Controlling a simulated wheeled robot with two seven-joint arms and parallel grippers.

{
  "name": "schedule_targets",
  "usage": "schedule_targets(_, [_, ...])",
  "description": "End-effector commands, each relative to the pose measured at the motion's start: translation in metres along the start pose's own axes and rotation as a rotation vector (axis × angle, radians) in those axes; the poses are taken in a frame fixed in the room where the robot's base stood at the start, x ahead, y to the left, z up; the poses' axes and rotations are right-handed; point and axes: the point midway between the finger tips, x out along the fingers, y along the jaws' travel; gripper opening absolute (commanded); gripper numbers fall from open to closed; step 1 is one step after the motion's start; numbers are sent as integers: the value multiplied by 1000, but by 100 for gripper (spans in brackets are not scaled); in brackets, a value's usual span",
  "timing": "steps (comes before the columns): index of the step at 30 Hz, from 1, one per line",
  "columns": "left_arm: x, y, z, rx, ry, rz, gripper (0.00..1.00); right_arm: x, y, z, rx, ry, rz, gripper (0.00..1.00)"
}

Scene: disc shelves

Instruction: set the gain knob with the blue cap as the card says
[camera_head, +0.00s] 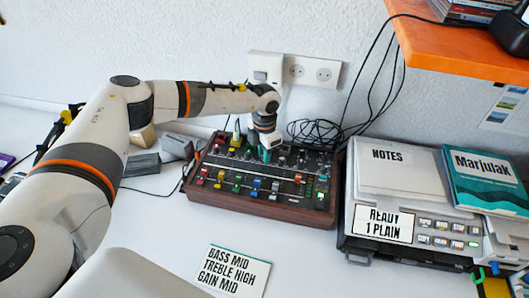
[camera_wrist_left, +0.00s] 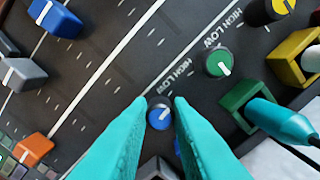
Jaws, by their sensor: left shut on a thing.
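The mixer (camera_head: 262,205) is a dark panel in a brown wooden case on the white table. In the left wrist view the blue-capped knob (camera_wrist_left: 159,117) sits between my left gripper's teal fingertips (camera_wrist_left: 163,103), which are shut on it. Its white pointer mark points to the upper right in that view. LOW and HIGH labels are printed nearby. In the head view my left gripper (camera_head: 266,152) reaches down at the mixer's back edge, and the knob is hidden there. The white card (camera_head: 232,271) reads BASS MID, TREBLE HIGH, GAIN MID.
A green-capped knob (camera_wrist_left: 218,62) and a yellow-capped knob (camera_wrist_left: 268,10) are close by. A teal plug (camera_wrist_left: 280,120) stands beside them. Coloured sliders (camera_wrist_left: 55,18) cross the panel. A printer (camera_head: 400,232) stands right of the mixer. Black cables (camera_head: 318,132) lie behind it.

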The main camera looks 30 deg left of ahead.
Motion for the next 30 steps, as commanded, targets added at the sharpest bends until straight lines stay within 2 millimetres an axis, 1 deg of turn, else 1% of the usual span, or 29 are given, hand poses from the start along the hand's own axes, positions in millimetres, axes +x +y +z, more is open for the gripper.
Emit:
schedule_targets(8, [1,-1,0,203,2,-1,0,11,0,-1,0,0,0,40])
schedule_targets(30, [1,-2,-2,907,4,-3,0,48,1,-5,-1,1,0,40])
